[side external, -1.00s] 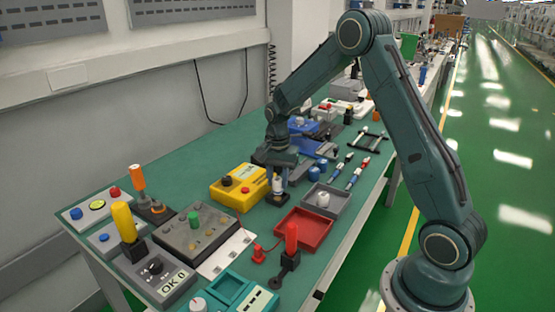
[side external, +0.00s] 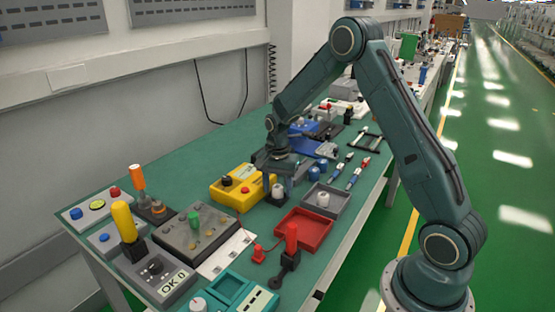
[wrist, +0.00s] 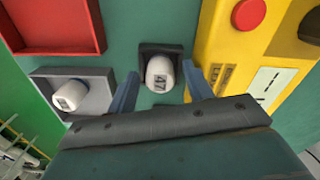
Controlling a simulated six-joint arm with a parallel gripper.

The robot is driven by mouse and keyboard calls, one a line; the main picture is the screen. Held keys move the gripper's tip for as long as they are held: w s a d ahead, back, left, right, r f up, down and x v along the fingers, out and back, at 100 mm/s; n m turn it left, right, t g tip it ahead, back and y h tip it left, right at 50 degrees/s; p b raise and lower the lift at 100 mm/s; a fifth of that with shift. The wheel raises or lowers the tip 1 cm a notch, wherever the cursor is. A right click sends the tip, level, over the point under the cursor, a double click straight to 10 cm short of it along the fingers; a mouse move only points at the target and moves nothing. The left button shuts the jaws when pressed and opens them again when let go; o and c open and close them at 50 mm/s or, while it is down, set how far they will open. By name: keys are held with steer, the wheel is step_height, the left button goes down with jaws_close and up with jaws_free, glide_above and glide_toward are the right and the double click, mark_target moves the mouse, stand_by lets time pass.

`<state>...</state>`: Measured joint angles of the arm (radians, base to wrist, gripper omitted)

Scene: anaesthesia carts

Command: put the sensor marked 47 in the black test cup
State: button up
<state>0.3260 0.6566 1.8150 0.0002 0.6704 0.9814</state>
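A white sensor (wrist: 160,74) stands in the black test cup (wrist: 172,49); its small label looks like 47, though blurred. In the side view the sensor (side external: 277,190) and cup (side external: 268,199) are beside the yellow box. My gripper (side external: 278,178) is just above them; in the wrist view its two blue-grey fingers (wrist: 162,80) are spread, one on each side of the sensor with gaps, holding nothing. A second white sensor (side external: 323,199) is in the grey tray (side external: 342,205); its label in the wrist view (wrist: 68,96) is not readable.
The yellow box (side external: 225,195) with a red button is close on the left of the cup. A red tray (side external: 303,230) lies in front. Blue knobs (side external: 314,173) and pen-like tools (side external: 355,178) lie behind the grey tray. Green table shows around the cup.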

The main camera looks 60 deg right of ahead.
mark_target(278, 187)
steer(key=shift+r, duration=0.1)
step_height(278, 187, up, 12)
stand_by(0.8)
steer(key=shift+r, duration=0.15)
stand_by(0.3)
steer(key=s+a+r+n+t, duration=0.3)
steer(key=s+a+r+n, duration=0.4)
steer(key=s+a+r, duration=0.3)
steer(key=s+a+n+t, duration=0.1)
steer(key=s+n, duration=0.3)
steer(key=s, duration=0.4)
steer(key=s+a+r+n+t, duration=0.1)
steer(key=s+a+n, duration=0.3)
steer(key=s, duration=0.4)
steer(key=shift+r+t, duration=0.2)
steer(key=shift+t, duration=0.1)
stand_by(0.3)
